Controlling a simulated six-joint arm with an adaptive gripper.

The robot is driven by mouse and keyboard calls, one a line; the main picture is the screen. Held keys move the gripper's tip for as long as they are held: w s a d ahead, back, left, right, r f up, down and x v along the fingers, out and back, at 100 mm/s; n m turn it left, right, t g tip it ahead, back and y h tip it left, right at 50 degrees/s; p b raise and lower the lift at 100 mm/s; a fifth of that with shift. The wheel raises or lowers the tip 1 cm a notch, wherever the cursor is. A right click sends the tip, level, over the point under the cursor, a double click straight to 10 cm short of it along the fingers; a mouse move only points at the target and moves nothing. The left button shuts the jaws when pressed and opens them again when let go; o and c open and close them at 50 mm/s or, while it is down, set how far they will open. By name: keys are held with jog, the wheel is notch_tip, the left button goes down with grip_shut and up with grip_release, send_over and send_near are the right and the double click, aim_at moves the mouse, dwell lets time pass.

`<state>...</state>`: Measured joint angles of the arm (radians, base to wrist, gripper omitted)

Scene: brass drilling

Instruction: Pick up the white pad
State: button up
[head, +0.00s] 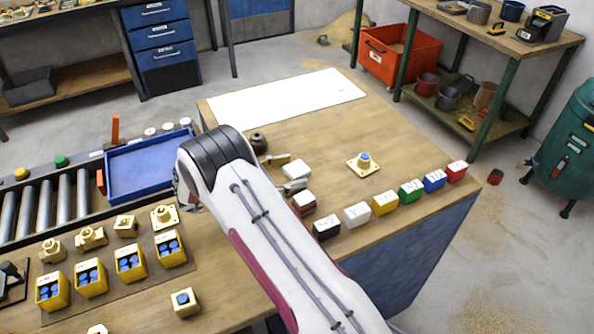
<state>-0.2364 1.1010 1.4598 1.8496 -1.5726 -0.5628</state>
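A small white pad (296,169), block-shaped with rounded edges, lies on the wooden table right of my arm's bend. A dark red and white block (303,201) sits just in front of it. A small brass-coloured piece (277,159) and a grey metallic piece (292,187) lie close beside the pad. My white arm link crosses the middle of the picture and ends in a black joint left of the pad. My gripper is hidden behind the arm, so its fingers and anything in them cannot be seen.
Black, white, yellow, green, blue and red labelled blocks (384,202) form a row along the table's right edge. A large white sheet (290,97) covers the back. A blue tray (148,160) and yellow bins (130,262) stand left.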

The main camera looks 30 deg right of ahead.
aim_at(289, 171)
jog(key=c, duration=1.2)
jog(key=shift+r, duration=0.1)
jog(key=shift+r, duration=4.9)
